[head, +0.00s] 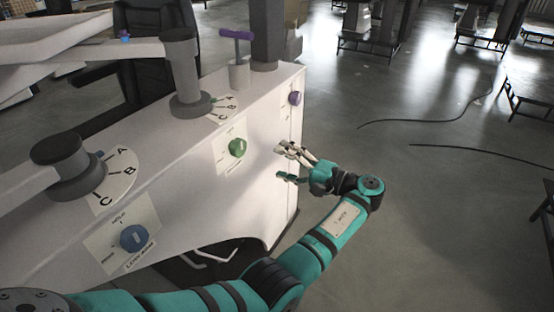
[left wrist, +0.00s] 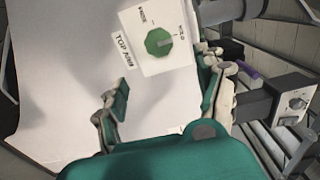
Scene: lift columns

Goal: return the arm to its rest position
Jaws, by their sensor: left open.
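My left arm (head: 335,225), teal and black, reaches across the front of a white console (head: 200,190). My left gripper (head: 279,162) is open and empty, its fingers pointing left toward the console's face, right of the green knob (head: 237,148). In the left wrist view, the open fingers (left wrist: 160,75) are spread below the green knob (left wrist: 158,42), which sits on a white plate marked "TOP ARM". I cannot tell whether a finger touches the console. My right gripper is not in view.
The console also carries a blue knob (head: 133,238), a purple knob (head: 295,98), a purple T-handle (head: 237,38) and dark pivots with A-B-C dials (head: 115,180). Open grey floor (head: 400,170) lies to the right, with dark cables (head: 480,155) and low tables beyond.

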